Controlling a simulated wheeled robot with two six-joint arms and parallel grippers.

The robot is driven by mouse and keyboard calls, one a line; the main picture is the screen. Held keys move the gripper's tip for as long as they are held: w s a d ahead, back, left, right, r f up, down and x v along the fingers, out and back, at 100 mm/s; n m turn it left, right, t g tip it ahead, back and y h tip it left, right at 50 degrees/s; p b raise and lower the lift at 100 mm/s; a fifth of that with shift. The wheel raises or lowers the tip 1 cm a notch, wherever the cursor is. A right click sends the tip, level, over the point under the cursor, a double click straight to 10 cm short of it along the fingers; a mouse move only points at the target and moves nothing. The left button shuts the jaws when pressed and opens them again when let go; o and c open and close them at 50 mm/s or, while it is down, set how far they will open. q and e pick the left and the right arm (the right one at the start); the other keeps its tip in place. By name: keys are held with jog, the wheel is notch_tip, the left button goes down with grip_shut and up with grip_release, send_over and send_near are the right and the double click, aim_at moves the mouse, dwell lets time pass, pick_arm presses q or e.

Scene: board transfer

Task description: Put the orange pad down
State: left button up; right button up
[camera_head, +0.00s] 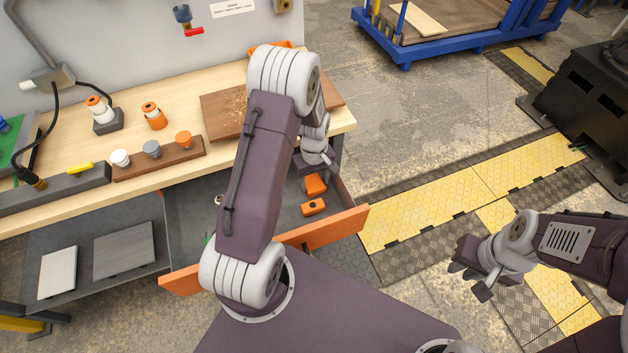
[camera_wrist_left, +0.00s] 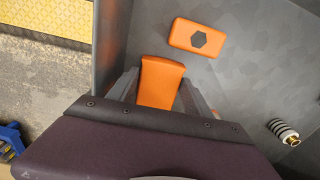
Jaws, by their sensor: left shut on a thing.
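My left gripper (camera_head: 310,172) is inside the open drawer and shut on the orange pad (camera_head: 316,186). In the left wrist view the pad (camera_wrist_left: 161,82) stands out between the two grey fingers. Its near end is hidden by the gripper body. I cannot tell whether the pad touches the drawer floor. Another orange block with a dark hexagon (camera_wrist_left: 198,38) lies flat on the drawer floor, apart from the held pad; it also shows in the head view (camera_head: 313,207). My right gripper (camera_head: 474,276) is open and empty, over the floor at right.
The drawer has an orange front (camera_head: 335,231) and a grey floor. A striped cylindrical part (camera_wrist_left: 284,132) lies in it. The wooden bench (camera_head: 180,95) above holds a brown rack (camera_head: 160,158) with several knobs and a brown board (camera_head: 222,112). Two flat plates lie on the lower shelf.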

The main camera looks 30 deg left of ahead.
pick_arm(q)
jog(key=o, duration=1.2)
